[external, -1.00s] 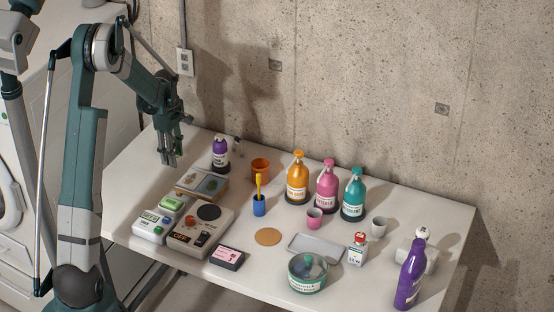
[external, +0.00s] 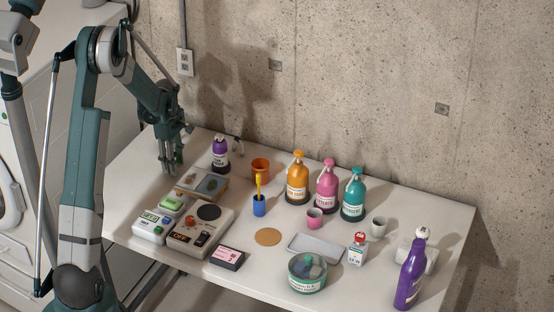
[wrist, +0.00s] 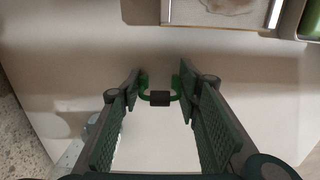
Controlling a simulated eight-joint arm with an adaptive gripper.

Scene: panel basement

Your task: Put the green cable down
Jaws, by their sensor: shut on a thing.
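The green cable (wrist: 146,96) shows in the wrist view as a small loop with a dark block at its middle, between my fingertips. My gripper (wrist: 160,88) is shut on it, one finger at each side. In the external view my gripper (external: 171,168) points down at the back left of the white table (external: 150,180), left of a small purple bottle (external: 220,155). The cable is too small to make out there. I cannot tell whether it touches the table.
The concrete wall is behind.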

